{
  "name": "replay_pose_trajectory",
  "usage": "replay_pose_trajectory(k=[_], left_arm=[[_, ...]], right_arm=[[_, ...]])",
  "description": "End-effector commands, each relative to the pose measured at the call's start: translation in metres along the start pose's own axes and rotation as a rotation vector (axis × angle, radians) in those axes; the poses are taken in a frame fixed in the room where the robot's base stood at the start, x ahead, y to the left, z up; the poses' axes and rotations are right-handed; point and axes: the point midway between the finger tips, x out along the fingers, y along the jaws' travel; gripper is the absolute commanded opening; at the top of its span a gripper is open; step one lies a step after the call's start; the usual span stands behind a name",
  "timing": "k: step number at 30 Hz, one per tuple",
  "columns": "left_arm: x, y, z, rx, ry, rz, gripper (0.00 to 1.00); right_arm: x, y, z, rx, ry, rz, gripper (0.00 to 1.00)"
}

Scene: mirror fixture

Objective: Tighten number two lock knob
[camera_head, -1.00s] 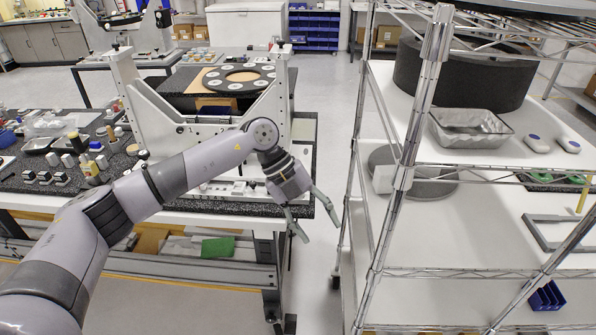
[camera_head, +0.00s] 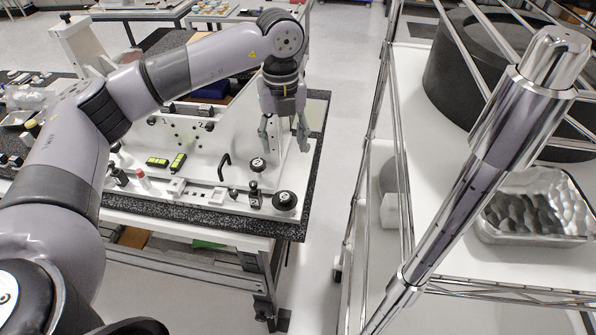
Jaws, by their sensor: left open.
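My left gripper (camera_head: 284,148) comes in from above and points down over the right end of the white mirror fixture (camera_head: 238,148). Its two fingers are apart with nothing between them. A round black knob (camera_head: 285,200) with a light centre sits at the front right corner of the fixture's base, below the fingers. Another black knob (camera_head: 258,163) is just left of the fingers, and a small upright black knob (camera_head: 254,189) stands between these two. My right gripper is not in view.
The fixture stands on a speckled black slab (camera_head: 316,148) on a table. A black handle (camera_head: 224,167) and two yellow-green level vials (camera_head: 158,161) are on it. A wire rack with a chrome post (camera_head: 470,175) and a foil tray (camera_head: 535,205) stands right, across a floor gap.

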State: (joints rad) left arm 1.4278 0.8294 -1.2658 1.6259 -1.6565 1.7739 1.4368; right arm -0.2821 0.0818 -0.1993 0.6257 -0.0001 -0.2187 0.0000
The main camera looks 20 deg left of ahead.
Motion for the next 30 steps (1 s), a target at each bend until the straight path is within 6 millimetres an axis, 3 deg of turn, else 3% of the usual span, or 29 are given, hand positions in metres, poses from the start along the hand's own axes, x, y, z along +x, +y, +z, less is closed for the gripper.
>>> replay_pose_trajectory(k=[5, 12, 15, 19, 25, 30], left_arm=[[0.006, 0.001, 0.0, -0.002, -0.001, 0.003, 0.53], [0.048, 0.002, -0.001, -0.003, 0.003, 0.007, 0.53], [0.069, 0.002, 0.0, -0.003, 0.003, 0.006, 0.53], [0.098, 0.002, -0.001, -0.003, 0.003, 0.005, 0.53], [0.139, 0.002, -0.001, -0.003, 0.002, 0.004, 0.53], [0.162, 0.001, 0.0, -0.002, 0.001, 0.002, 0.53]], right_arm=[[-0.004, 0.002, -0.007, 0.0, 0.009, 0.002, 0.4], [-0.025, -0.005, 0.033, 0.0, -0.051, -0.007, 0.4], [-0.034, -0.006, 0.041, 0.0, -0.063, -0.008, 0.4], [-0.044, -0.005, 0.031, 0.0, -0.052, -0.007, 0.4], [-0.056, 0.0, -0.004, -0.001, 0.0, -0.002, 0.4], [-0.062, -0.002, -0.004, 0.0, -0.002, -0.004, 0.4]])
